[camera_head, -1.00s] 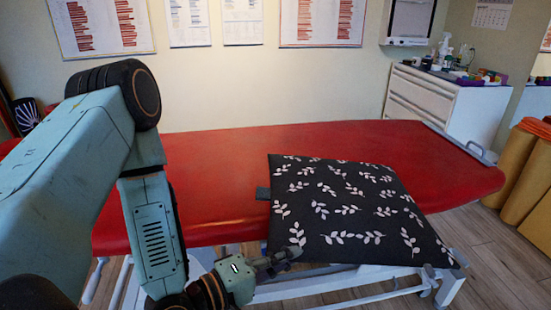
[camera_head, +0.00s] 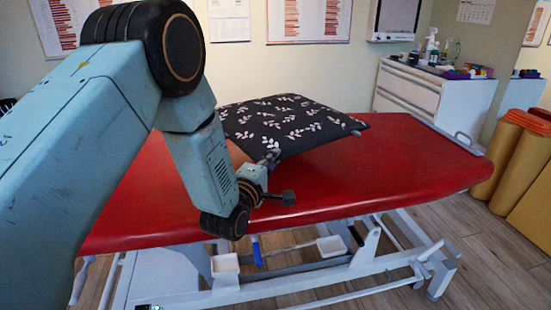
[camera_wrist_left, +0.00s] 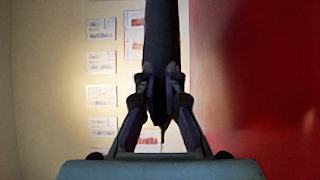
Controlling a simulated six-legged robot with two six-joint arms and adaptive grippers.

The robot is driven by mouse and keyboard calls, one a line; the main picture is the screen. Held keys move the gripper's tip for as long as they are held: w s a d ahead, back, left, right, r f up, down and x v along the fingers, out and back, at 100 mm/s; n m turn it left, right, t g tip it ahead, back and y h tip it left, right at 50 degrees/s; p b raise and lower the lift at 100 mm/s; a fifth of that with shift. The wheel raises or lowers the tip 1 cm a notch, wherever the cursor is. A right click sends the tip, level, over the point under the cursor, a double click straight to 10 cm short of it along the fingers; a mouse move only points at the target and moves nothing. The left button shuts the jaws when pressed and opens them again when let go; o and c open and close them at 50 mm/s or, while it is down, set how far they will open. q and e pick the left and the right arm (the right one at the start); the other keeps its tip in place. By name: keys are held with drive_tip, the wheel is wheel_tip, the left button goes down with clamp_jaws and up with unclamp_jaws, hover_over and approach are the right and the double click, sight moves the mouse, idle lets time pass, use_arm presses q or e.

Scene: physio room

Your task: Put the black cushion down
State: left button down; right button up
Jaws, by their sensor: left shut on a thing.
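The black cushion (camera_head: 285,122) with white leaf prints is over the red treatment table (camera_head: 400,165), toward its far side. In the head view my left gripper (camera_head: 272,158) is at the cushion's near edge, shut on it. The left wrist view shows the two fingers (camera_wrist_left: 161,95) closed on the dark cushion (camera_wrist_left: 161,35), seen edge-on. The cushion looks tilted, and I cannot tell whether its underside touches the table. My arm hides part of its left side. My right gripper is not in view.
The red table top is bare to the right and in front of the cushion. A white drawer cabinet (camera_head: 430,100) with bottles and small items stands at the back right. Orange rolls (camera_head: 510,150) stand at the right. The white table frame (camera_head: 370,265) is below.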

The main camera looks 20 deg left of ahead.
use_arm(q)
drive_tip(key=b, duration=0.2)
hover_over(272, 201)
wheel_tip(272, 201, down, 6)
wheel_tip(272, 201, down, 4)
drive_tip(key=shift+r+b, duration=0.2)
drive_tip(key=shift+b, duration=0.55)
drive_tip(key=shift+f, duration=0.2)
drive_tip(key=c, duration=1.8)
unclamp_jaws()
drive_tip(key=shift+s+f, duration=0.1)
drive_tip(key=shift+c, duration=0.2)
drive_tip(key=shift+o, duration=0.5)
